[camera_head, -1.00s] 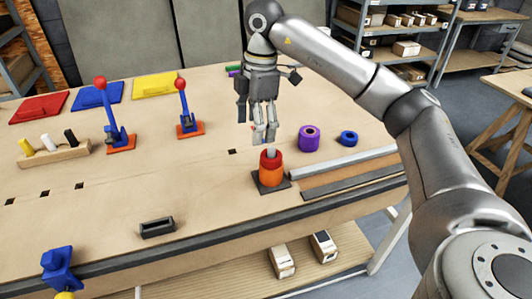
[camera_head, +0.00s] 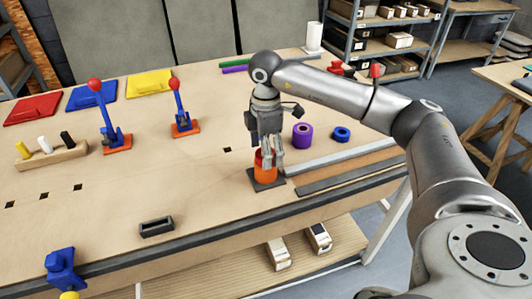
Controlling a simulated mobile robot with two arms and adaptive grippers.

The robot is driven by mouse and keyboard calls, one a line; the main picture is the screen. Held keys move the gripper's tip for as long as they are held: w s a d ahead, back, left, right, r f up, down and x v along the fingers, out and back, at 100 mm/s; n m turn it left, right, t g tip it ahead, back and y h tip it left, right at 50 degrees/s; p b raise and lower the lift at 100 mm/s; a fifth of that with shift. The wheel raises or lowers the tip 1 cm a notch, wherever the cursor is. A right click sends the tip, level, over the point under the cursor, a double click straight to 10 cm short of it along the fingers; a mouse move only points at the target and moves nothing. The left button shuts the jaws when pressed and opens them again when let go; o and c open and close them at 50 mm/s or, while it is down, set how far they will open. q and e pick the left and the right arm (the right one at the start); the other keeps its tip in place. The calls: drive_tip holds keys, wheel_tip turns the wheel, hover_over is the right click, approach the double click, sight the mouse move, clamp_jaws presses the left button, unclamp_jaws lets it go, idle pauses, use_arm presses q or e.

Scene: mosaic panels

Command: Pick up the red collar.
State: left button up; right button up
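The red collar (camera_head: 259,156) is at the top of an orange cylinder (camera_head: 264,175) that stands upright on a dark square base (camera_head: 255,184) near the front of the workbench. My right gripper (camera_head: 271,163) points down at the collar, its fingers overlapping the collar's right side and hiding part of it. I cannot tell whether the fingers are closed on it or only beside it. My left gripper is not in view.
A purple ring (camera_head: 302,141) and a blue ring (camera_head: 342,134) lie right of the gripper. A grey bar (camera_head: 340,157) runs along the front right. Two red-knobbed levers (camera_head: 113,136) (camera_head: 182,122) stand to the left. A black holder (camera_head: 156,227) sits at the front.

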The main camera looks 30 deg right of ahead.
drive_tip(key=shift+w+f, duration=0.1)
drive_tip(key=shift+f, duration=0.05)
drive_tip(key=shift+c, duration=0.2)
drive_tip(key=c, duration=1.3)
wheel_tip(320, 180, up, 9)
drive_tip(key=shift+b, duration=1.2)
drive_tip(key=shift+c, duration=0.2)
wheel_tip(320, 180, up, 8)
drive_tip(key=p, duration=0.6)
